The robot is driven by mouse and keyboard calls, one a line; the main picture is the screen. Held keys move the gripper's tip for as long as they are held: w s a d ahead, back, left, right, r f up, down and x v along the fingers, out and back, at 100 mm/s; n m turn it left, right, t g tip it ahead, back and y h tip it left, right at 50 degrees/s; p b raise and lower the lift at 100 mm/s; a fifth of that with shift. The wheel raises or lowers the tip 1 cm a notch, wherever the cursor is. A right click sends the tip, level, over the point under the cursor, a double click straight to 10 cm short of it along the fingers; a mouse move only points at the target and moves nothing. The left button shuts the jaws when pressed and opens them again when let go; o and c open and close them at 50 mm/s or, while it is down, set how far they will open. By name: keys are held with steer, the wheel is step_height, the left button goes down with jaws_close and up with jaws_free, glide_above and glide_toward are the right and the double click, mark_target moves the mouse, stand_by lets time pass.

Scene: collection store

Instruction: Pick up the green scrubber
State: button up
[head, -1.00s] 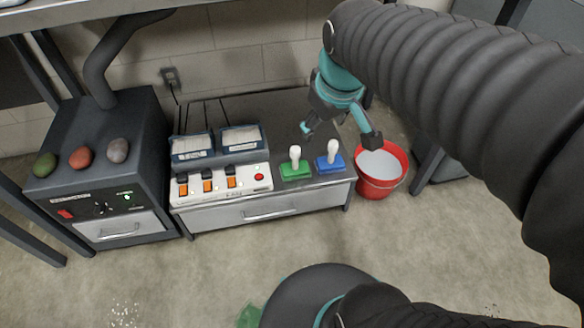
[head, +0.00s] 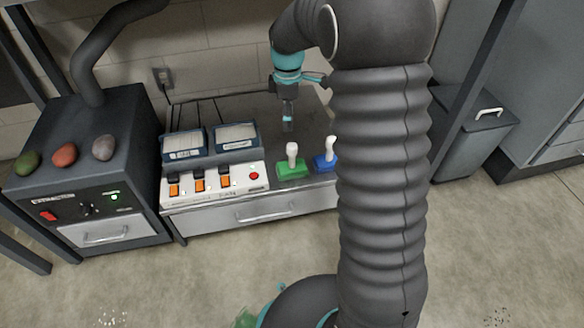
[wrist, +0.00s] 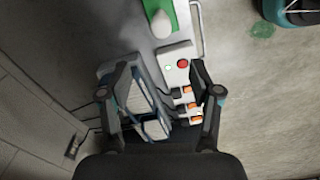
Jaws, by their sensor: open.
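The green scrubber (head: 291,168), a green block with a white knobbed handle, stands upright on the low cabinet top, just right of the switch box. It also shows at the top of the wrist view (wrist: 163,22), partly cut off by the frame. The blue scrubber (head: 325,160) stands to its right, partly covered by my arm. My gripper (head: 288,120) is above the cabinet top, behind the green scrubber in the head view, and apart from it. In the wrist view my gripper (wrist: 160,92) is open and empty, with the switch box and blue-framed trays beyond its fingers.
The white switch box (head: 215,181) has orange switches and a red button. Two blue-framed trays (head: 208,143) sit behind it. A dark machine (head: 90,170) with several egg-shaped stones stands left. A grey bin (head: 470,135) stands right. The front floor is mostly clear.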

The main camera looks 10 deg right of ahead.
mark_target(291, 145)
step_height(291, 145, down, 9)
steer(key=shift+r+b, duration=0.15)
steer(key=shift+b, duration=0.55)
steer(key=shift+s+d+f+b, duration=0.1)
steer(key=shift+f+b, duration=0.1)
steer(key=shift+f, duration=0.65)
steer(key=shift+s+d+f+b, duration=0.1)
steer(key=shift+d+f+b, duration=0.1)
steer(key=shift+f, duration=0.65)
steer(key=shift+d+f+b, duration=0.1)
steer(key=shift+f+b, duration=0.1)
steer(key=shift+f, duration=0.65)
jaws_close()
